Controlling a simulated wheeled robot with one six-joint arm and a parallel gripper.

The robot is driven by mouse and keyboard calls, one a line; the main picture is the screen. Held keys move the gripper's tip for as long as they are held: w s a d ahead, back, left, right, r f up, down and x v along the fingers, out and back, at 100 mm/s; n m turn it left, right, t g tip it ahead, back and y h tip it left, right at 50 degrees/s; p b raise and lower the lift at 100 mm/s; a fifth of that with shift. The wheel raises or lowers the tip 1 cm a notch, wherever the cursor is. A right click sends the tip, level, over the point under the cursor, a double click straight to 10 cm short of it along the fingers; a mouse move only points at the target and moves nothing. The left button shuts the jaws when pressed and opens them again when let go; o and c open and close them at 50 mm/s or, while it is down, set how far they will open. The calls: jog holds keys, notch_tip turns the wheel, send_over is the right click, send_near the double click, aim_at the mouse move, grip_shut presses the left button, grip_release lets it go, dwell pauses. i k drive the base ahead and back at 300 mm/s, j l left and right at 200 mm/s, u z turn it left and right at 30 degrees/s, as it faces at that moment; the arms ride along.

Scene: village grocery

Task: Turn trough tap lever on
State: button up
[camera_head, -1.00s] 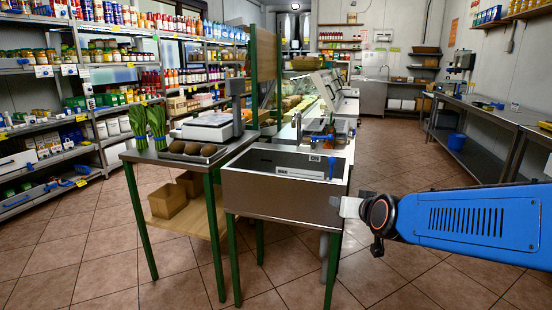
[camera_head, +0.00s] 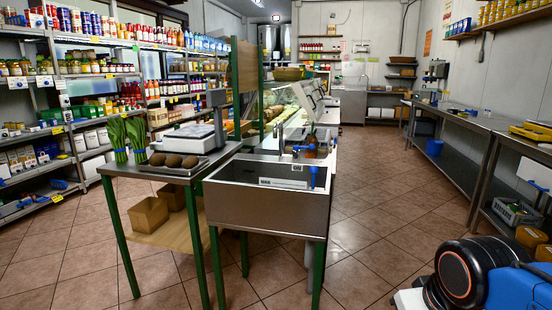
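A steel trough (camera_head: 262,208) on green legs stands in the middle of the view. A tap (camera_head: 281,141) rises at its back right. A blue lever-like part (camera_head: 301,148) sits beside the tap, and another blue piece (camera_head: 313,177) hangs upright over the basin's right side. I cannot tell for sure which is the lever or how it is set. My arm is at the bottom right, well apart from the tap. Only a pale part of my gripper (camera_head: 407,300) shows at the lower edge; its fingers cannot be made out.
A steel table (camera_head: 172,172) left of the trough bears dark produce, leafy bunches and a scale (camera_head: 188,137); cardboard boxes (camera_head: 149,215) are on its lower shelf. A bottle (camera_head: 311,150) stands behind the trough. A long counter (camera_head: 470,122) runs along the right. The tiled floor between is clear.

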aim_at(312, 147)
jog(key=i+l, duration=0.7)
jog(key=i, duration=0.2)
